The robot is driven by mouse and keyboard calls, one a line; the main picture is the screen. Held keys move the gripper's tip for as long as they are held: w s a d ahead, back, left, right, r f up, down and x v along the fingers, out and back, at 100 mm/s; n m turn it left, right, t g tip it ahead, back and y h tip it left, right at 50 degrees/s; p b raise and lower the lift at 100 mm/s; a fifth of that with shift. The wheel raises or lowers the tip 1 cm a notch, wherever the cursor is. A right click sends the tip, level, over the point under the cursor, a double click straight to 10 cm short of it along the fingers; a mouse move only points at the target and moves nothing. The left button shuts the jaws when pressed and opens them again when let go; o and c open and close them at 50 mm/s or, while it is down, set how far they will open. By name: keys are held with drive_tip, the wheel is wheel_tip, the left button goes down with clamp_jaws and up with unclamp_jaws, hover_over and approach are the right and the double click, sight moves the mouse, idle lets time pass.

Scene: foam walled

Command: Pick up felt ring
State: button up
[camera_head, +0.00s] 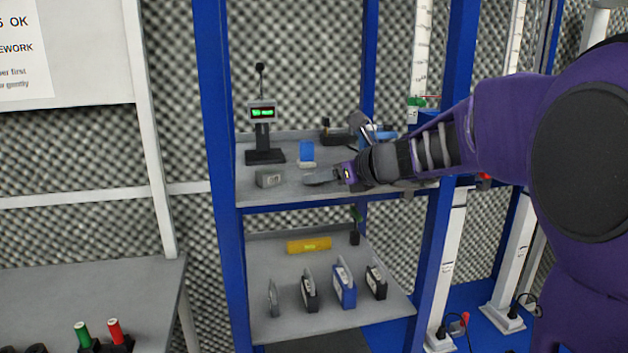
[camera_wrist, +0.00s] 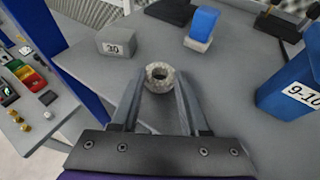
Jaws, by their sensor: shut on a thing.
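The felt ring (camera_wrist: 160,77) is a small grey ring with a dark hole, seen in the wrist view between the tips of my gripper (camera_wrist: 159,88). The two fingers are closed on its sides. Whether it touches the shelf beneath cannot be told.
A grey block marked 30 (camera_wrist: 125,42) stands to the left on the shelf (camera_wrist: 85,68). A blue block on a pale base (camera_wrist: 202,27) stands behind. A blue bin marked 9-10 (camera_wrist: 290,88) is on the right. A blue post (camera_head: 217,150) bounds the shelf's left.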

clamp_jaws()
